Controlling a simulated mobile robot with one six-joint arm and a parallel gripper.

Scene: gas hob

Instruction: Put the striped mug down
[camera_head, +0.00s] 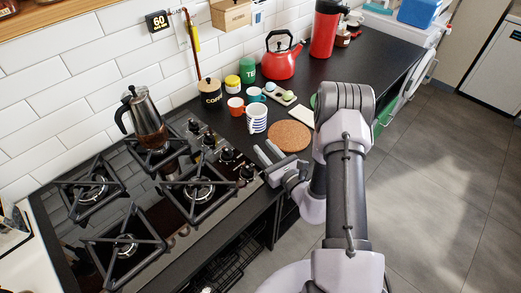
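The striped mug (257,119), white with blue stripes, stands upright on the dark counter, right of the hob and left of a round cork mat (290,136). My gripper (263,149) is over the counter's front part, nearer the camera than the mug and apart from it. Its two fingers are spread, with nothing seen between them.
A red mug (235,106), a teal mug (254,94) and a coffee canister (211,93) stand behind the striped mug. A gas hob (150,200) with a moka pot (144,117) lies left. A red kettle (281,60) stands farther back.

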